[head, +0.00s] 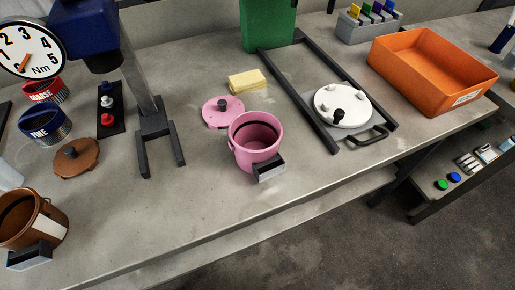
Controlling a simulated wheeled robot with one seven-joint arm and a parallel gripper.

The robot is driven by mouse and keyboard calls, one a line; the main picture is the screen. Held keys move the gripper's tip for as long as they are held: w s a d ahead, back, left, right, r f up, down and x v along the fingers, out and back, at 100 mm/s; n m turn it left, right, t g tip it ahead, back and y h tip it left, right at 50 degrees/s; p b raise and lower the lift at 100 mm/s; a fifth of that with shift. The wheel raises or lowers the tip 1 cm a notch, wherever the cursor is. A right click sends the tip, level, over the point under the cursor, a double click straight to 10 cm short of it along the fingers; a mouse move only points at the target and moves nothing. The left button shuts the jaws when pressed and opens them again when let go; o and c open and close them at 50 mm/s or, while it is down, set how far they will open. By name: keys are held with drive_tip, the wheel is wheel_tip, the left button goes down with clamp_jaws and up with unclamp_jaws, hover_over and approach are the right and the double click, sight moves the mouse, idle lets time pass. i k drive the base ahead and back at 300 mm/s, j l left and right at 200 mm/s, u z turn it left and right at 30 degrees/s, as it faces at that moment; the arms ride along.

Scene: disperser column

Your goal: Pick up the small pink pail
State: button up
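The small pink pail (248,153) stands upright on the grey bench, near the front edge and close to the middle of the head view. It is open at the top, and its inside looks empty. A grey box-shaped handle (269,171) sticks out from its front right side. A round pink lid (218,116) with a dark knob lies on the bench just behind and left of it. My gripper is not in view.
A forked dark stand (160,145) rises left of the pail. A brown pail (41,224) and brown lid (87,161) are farther left. A yellow sponge (248,81), dark rails (302,103) and an orange bin (432,78) lie behind and right.

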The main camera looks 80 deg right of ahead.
sight(255, 137)
drive_tip(key=k+j+u, duration=0.1)
drive_tip(key=k, duration=0.4)
drive_tip(key=k+j+u, duration=0.1)
drive_tip(key=k, duration=0.35)
drive_tip(key=k+j+u, duration=0.1)
drive_tip(key=k, duration=0.4)
drive_tip(key=k+j+u, duration=0.1)
drive_tip(key=k+j, duration=0.2)
drive_tip(key=k, duration=0.15)
drive_tip(key=k+j+u, duration=0.1)
drive_tip(key=k+j, duration=0.15)
drive_tip(key=k, duration=0.2)
